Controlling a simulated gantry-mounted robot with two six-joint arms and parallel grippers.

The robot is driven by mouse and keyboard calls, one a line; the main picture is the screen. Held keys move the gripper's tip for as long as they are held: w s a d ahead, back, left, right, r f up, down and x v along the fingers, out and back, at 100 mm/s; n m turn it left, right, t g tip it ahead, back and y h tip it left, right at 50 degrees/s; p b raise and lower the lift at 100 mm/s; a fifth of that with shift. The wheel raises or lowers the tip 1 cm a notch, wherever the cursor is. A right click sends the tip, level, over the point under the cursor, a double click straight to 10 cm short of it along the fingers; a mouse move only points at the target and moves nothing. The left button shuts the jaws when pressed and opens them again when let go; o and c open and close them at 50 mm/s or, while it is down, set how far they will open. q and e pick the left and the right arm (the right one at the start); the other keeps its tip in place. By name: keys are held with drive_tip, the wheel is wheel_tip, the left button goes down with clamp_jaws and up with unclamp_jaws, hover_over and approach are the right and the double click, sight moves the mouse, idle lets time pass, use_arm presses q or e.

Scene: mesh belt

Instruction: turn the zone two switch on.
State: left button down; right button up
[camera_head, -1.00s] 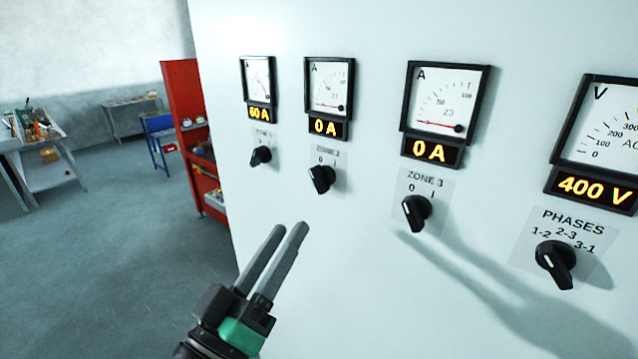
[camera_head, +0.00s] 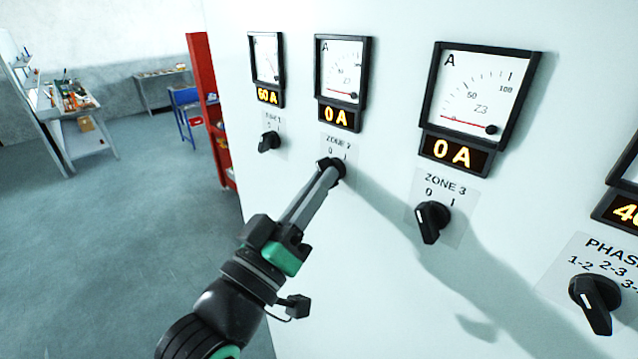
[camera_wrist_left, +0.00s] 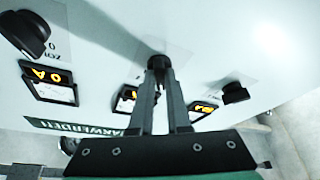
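The zone two switch (camera_head: 335,165) is a black rotary knob on the white panel, under a meter reading 0 A. Its label has marks 0 and 1. My left gripper (camera_head: 331,174) has its fingertips at this knob and covers most of it, so its pointer is hidden. The left wrist view shows the knob (camera_wrist_left: 158,61) at the fingertips, with a narrow gap between the two fingers. I cannot tell whether they are clamped on it. My right gripper is not in view.
The zone 1 switch (camera_head: 269,141) is left of it, under a 60 A display. The zone 3 switch (camera_head: 432,221) and phases switch (camera_head: 594,298) are to the right. A red shelf (camera_head: 210,100) and workbench (camera_head: 78,125) stand behind at left.

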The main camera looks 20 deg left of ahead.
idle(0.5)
use_arm(q)
drive_tip(key=m+g+h, duration=0.1)
drive_tip(key=m+h, duration=0.2)
drive_tip(key=m, duration=0.3)
drive_tip(key=m+g+h+b, duration=0.1)
drive_tip(key=m+h, duration=0.1)
drive_tip(key=m, duration=0.3)
drive_tip(key=a+m+g+h+b, duration=0.1)
drive_tip(key=m+h, duration=0.2)
drive_tip(key=m, duration=0.3)
drive_tip(key=shift+w+m+h, duration=0.15)
drive_tip(key=shift+m+h, duration=0.15)
drive_tip(key=c, duration=0.9)
unclamp_jaws()
